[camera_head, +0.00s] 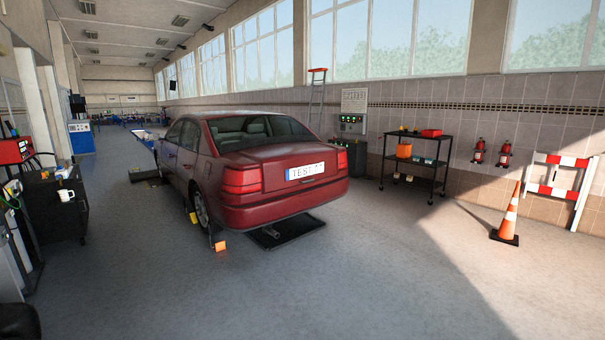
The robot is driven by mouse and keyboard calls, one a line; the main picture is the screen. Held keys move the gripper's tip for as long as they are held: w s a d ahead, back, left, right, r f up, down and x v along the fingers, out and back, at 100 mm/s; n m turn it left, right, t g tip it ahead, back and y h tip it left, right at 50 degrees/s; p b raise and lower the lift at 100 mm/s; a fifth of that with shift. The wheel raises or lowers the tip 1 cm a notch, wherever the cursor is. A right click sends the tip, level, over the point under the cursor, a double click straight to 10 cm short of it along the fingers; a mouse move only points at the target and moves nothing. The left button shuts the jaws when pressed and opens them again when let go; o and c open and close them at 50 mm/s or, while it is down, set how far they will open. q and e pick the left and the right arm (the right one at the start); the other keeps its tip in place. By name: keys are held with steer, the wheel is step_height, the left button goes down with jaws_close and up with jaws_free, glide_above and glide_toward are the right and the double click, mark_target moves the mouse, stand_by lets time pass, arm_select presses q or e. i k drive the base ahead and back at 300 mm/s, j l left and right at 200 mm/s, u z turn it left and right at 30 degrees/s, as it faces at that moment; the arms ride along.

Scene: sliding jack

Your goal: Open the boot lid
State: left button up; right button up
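A dark red car (225,215) stands in the middle of the workshop with its rear towards me. Its boot lid (292,157) is shut, and a white plate reading "TEST" (305,171) sits on the rear face. Neither of my grippers shows in the head view. The car is some way ahead of me, across open floor. Its front end is mostly hidden behind its body.
Orange wheel chocks (220,246) and a black tray (287,231) lie on the floor by the car's rear. A black trolley (412,165), traffic cone (509,215) and striped barrier (557,185) stand right. A dark cabinet (55,205) stands left. The front floor is clear.

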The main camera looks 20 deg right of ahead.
mark_target(285, 165)
steer(key=i+l+z, duration=0.45)
steer(key=i+z, duration=0.15)
steer(key=i, duration=0.25)
steer(key=i+l+z, duration=0.1)
steer(key=i+z, duration=0.25)
steer(key=i, duration=1.1)
steer(key=i+l, duration=0.1)
steer(key=i, duration=0.9)
steer(key=i+l, duration=0.1)
steer(key=i, duration=0.9)
steer(key=i+u, duration=0.2)
steer(key=i, duration=0.25)
steer(key=i+l+u, duration=0.2)
steer(key=i, duration=0.25)
steer(key=i+u, duration=0.2)
steer(key=i, duration=0.25)
